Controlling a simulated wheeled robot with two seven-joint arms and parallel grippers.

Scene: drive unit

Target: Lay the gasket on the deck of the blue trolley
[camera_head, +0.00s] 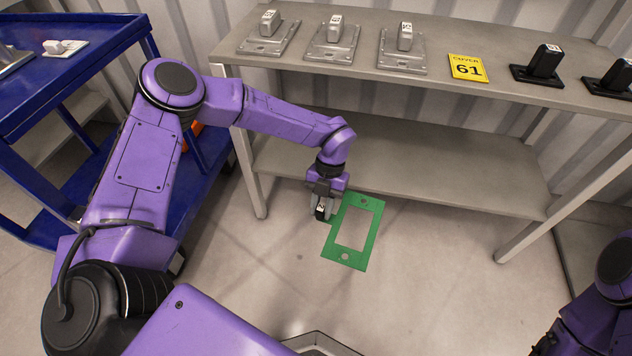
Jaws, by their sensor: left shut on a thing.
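The gasket (373,247) is a flat green rectangular frame with a large opening and small holes at its ends. My left gripper (321,213) is shut on a tab at its left edge and holds it in front of the shelf bench, apparently above the floor. The blue trolley (75,75) stands at the left, partly hidden behind my left arm. Its upper deck carries a metal plate at the far left edge and a small pale part with a grip (64,47). My right arm shows at the lower right, and its gripper is out of the frame.
The front part of the trolley's deck looks clear.

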